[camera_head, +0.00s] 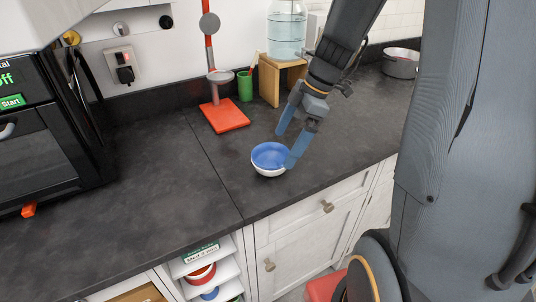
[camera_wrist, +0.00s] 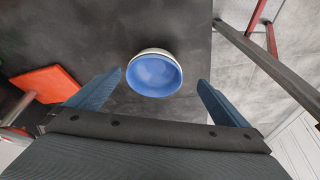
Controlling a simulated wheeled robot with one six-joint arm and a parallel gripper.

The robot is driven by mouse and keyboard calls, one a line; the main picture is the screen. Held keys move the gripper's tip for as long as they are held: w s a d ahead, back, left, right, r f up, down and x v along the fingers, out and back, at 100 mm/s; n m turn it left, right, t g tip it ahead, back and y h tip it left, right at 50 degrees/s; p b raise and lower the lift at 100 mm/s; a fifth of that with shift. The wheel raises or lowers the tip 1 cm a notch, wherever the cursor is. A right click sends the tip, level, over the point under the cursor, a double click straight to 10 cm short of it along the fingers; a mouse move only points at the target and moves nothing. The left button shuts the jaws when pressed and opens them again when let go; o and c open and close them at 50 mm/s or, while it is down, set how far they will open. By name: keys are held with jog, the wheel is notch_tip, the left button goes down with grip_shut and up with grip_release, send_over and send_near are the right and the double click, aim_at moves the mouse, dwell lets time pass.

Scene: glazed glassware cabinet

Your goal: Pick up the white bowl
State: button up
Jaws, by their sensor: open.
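The bowl (camera_head: 268,172) is white outside and blue inside. It stands upright on the dark countertop (camera_head: 150,150), near its front edge. In the wrist view the bowl (camera_wrist: 155,74) lies ahead of the fingertips, between their lines. My gripper (camera_head: 285,148) is open and empty, with blue fingers pointing down towards the bowl. In the head view one finger overlaps the bowl's right rim; I cannot tell whether it touches. The gripper also shows in the wrist view (camera_wrist: 160,83), its two fingers spread wider than the bowl.
A red-based stand (camera_head: 225,116) and a green cup (camera_head: 245,86) are behind the bowl. A glass water jar (camera_head: 287,32) sits on a wooden stand (camera_head: 269,84). A metal pot (camera_head: 401,64) is at the back right. A black oven (camera_head: 45,130) is at left. The counter left of the bowl is clear.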

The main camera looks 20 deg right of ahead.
aim_at(271, 164)
jog(key=shift+w+a+f, duration=0.15)
jog(key=shift+w, duration=0.1)
jog(key=shift+a+f, duration=0.2)
jog(key=shift+f, duration=0.15)
jog(key=shift+p+x, duration=0.5)
jog(key=shift+x, duration=0.4)
jog(key=shift+w+p+x, duration=0.15)
jog(key=shift+p+x, duration=0.35)
jog(key=shift+x, duration=0.65)
jog(key=shift+w+p+x, duration=0.2)
jog(key=shift+p+x, duration=0.25)
jog(key=shift+x, duration=0.75)
jog(key=shift+d, duration=0.1)
jog(key=shift+c, duration=0.5)
jog(key=c, duration=1.1)
